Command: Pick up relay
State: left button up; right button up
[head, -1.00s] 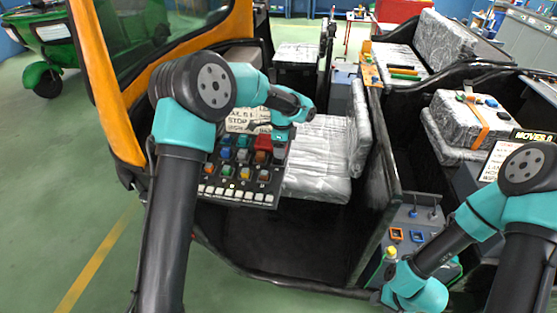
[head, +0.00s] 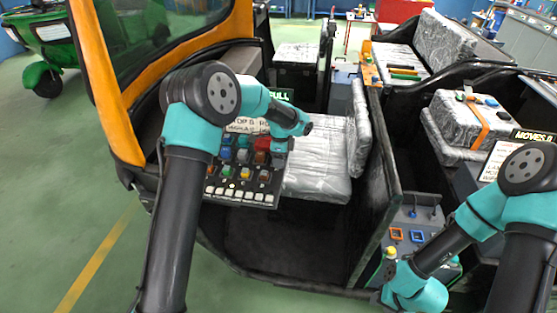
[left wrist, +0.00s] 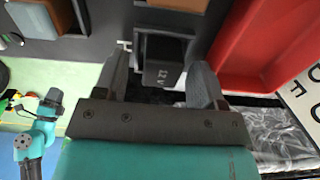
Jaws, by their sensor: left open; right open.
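The relay (left wrist: 163,75) is a small dark block marked "12 V" in the left wrist view, set against a dark panel. My left gripper (left wrist: 160,82) is open, with one finger on each side of the relay and no clear grip on it. In the head view, the left hand is low over the panel (head: 240,194) of coloured blocks and buttons, and its wrist hides the relay there. My right gripper (head: 390,270) is at the lower right, beside a panel with a yellow knob; its fingers are hard to make out.
A silver-covered seat (head: 318,170) lies right of the panel. A black partition (head: 378,190) rises between the seat and the right-hand panel (head: 415,225).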

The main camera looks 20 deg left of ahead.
pick_arm(q)
jog(key=c, duration=1)
jog(key=shift+r, duration=0.15)
jog(key=shift+r, duration=1.45)
jog(key=shift+s+d+r, duration=0.1)
jog(key=shift+s+r, duration=0.15)
jog(key=s+d, duration=0.1)
jog(key=s, duration=0.4)
jog(key=s+d+r, duration=0.1)
jog(key=s, duration=0.4)
jog(key=s+d, duration=0.2)
jog(key=s, duration=0.3)
jog(key=shift+r, duration=0.15)
